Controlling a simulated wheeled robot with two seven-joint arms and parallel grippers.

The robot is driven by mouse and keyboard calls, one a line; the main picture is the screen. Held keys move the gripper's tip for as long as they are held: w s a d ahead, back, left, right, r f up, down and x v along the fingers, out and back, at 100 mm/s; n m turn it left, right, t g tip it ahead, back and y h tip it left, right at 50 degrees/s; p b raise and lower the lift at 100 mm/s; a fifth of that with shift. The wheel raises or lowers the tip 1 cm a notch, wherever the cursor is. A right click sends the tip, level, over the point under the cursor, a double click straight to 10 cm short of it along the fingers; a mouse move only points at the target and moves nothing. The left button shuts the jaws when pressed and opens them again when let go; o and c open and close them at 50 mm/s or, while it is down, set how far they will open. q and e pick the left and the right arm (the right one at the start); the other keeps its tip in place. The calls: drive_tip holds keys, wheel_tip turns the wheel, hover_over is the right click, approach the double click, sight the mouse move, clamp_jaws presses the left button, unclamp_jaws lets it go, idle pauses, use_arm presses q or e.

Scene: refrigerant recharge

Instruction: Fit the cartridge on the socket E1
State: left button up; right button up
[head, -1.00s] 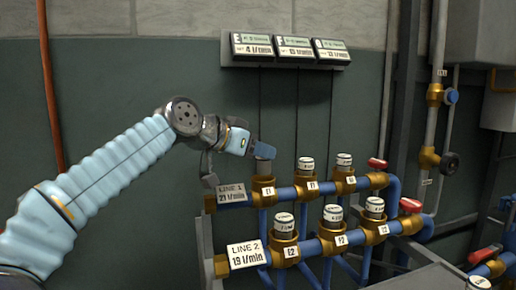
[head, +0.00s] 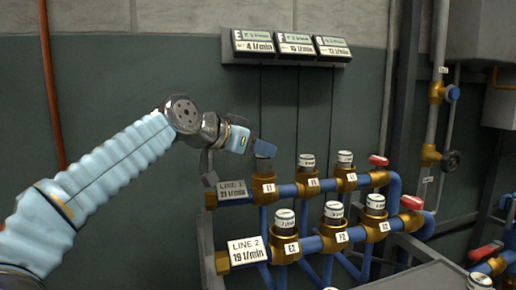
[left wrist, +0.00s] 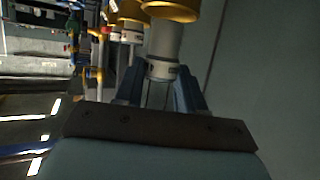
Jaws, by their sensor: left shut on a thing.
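The socket E1 (head: 264,188) is a brass fitting with a white tag at the left end of the upper blue pipe. A grey cylindrical cartridge (head: 264,166) stands upright at its mouth. My left gripper (head: 264,150) is shut on the cartridge's upper end from the left. In the left wrist view, the cartridge (left wrist: 163,48) runs between the two blue fingers (left wrist: 160,90) toward a brass collar. I cannot tell how deeply it is seated, as the joint is small and dim. My right gripper is not in view.
Other brass sockets with white-topped cartridges (head: 307,161) stand close to the right on line 1. More stand in front on line 2 (head: 284,220). A display panel (head: 285,47) hangs above on the wall. Red valve handles (head: 378,161) are at the right. Open space lies left of the pipes.

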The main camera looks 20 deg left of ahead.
use_arm(q)
drive_tip(key=shift+f, duration=0.15)
drive_tip(key=shift+f+b, duration=0.5)
drive_tip(key=shift+b, duration=0.05)
drive_tip(key=shift+f+b, duration=0.3)
drive_tip(key=shift+f+b, duration=0.5)
drive_tip(key=o, duration=1.2)
